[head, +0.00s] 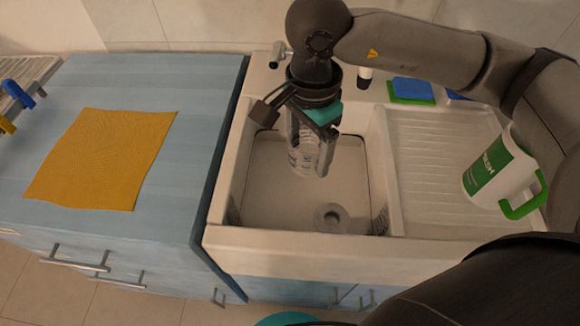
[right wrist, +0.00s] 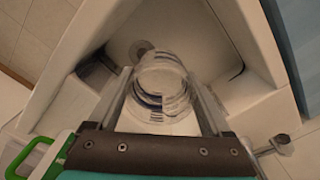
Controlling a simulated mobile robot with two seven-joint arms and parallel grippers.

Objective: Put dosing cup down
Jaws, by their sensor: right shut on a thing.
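A clear dosing cup (head: 303,150) with dark markings hangs over the sink basin in the head view. My right gripper (head: 318,150) is shut on it. In the right wrist view the transparent cup (right wrist: 161,82) sits between the two fingers of the right gripper (right wrist: 165,95), with the basin behind it. Part of the cup is hidden by the gripper in the head view. I cannot tell how far the cup is above the basin floor. My left gripper is not in view.
The white sink (head: 300,243) has a drain and a ribbed drainboard (head: 430,150) on its right. A white and green jug (head: 490,170) and sponges (head: 411,90) stand there. A yellow cloth (head: 100,158) lies on the blue counter (head: 200,80), which has free room around the cloth.

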